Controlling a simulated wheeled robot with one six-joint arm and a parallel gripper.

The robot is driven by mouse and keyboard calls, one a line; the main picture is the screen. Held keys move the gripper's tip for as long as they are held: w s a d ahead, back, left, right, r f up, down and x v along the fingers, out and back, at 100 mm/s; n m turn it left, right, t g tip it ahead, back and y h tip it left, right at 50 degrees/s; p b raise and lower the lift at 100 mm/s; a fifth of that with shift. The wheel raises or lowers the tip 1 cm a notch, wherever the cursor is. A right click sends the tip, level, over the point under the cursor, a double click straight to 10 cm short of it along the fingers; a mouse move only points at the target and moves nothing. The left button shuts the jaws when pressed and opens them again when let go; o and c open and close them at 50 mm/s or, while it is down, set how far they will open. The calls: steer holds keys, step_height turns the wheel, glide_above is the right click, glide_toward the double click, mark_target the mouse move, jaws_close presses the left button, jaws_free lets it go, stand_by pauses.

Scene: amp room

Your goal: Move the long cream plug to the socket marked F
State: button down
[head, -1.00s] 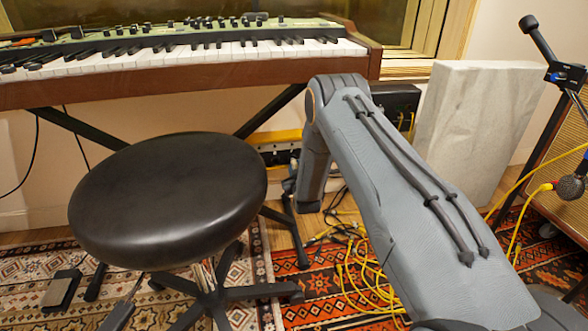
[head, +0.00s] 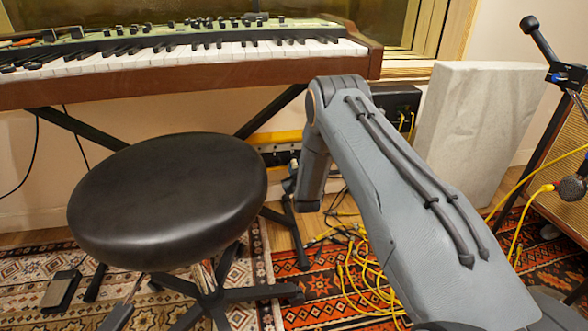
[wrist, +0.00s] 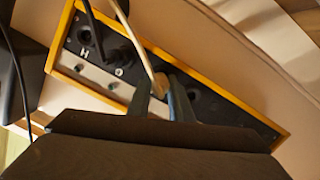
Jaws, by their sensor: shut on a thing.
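The socket panel (wrist: 225,103) has a dark face and a yellow-orange frame in the wrist view; it also shows low on the wall in the head view (head: 275,138). My gripper (wrist: 160,95) is shut on the cream plug (wrist: 160,82), whose pale cable (wrist: 133,38) rises to the upper left. The fingers hide its lower part, so I cannot tell whether it sits in a socket. An empty round socket (wrist: 193,94) shows just right of the fingers. The mark F is not readable.
A black plug with a black cable (wrist: 124,52) stands close left of the fingers. Another round socket (wrist: 84,36) is near an H mark. The black stool (head: 168,200) and keyboard (head: 180,60) crowd the panel. Yellow cables (head: 365,280) lie on the floor.

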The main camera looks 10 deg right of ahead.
steer(key=c, duration=1.5)
jaws_free()
